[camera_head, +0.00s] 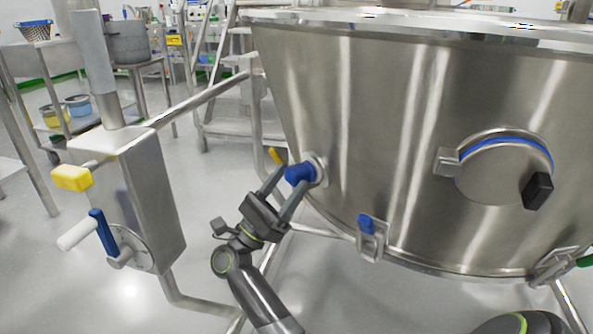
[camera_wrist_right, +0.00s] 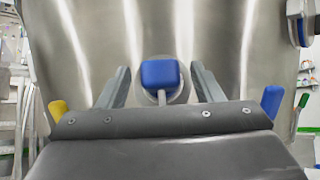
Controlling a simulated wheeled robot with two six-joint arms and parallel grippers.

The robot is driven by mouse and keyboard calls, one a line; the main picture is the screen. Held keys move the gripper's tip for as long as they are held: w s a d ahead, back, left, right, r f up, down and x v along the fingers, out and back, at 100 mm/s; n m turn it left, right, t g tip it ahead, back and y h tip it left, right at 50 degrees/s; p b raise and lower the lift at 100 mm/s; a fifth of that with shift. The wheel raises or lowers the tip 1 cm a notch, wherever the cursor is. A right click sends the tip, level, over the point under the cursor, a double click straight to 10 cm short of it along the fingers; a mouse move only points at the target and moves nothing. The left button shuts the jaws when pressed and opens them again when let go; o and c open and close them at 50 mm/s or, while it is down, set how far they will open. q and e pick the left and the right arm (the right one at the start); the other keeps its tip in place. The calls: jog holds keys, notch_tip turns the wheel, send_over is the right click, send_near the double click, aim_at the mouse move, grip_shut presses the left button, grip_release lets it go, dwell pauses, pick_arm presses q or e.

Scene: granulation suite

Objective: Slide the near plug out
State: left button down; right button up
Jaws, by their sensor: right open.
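The blue plug (camera_head: 298,174) sits in a round fitting low on the left side of the big steel vessel. In the right wrist view the blue plug (camera_wrist_right: 160,74) stands centred between the fingers, with a gap on each side. My right gripper (camera_head: 294,177) is open, its fingers reaching up to either side of the plug. In the wrist view the right gripper (camera_wrist_right: 160,68) holds nothing. Whether either finger touches the plug in the head view is unclear. My left gripper is not in view.
The steel vessel (camera_head: 400,110) fills the right, with a round hatch (camera_head: 500,175) and a blue-tipped latch (camera_head: 367,225). A yellow tip (camera_head: 275,155) shows beside the plug. A steel column box (camera_head: 150,190) with a crank (camera_head: 100,230) stands left. Open floor lies between.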

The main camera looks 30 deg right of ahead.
aim_at(289, 181)
jog(key=shift+x, duration=1.75)
grip_shut()
jog(key=shift+a+f+b, duration=0.15)
jog(key=shift+a+b, duration=0.15)
jog(key=shift+a, duration=0.1)
jog(key=a+b, duration=0.1)
jog(key=a, duration=0.1)
jog(key=shift+a, duration=0.3)
jog(key=shift+c, duration=2.1)
grip_release()
jog(key=o, duration=0.4)
jog(key=shift+a, duration=0.1)
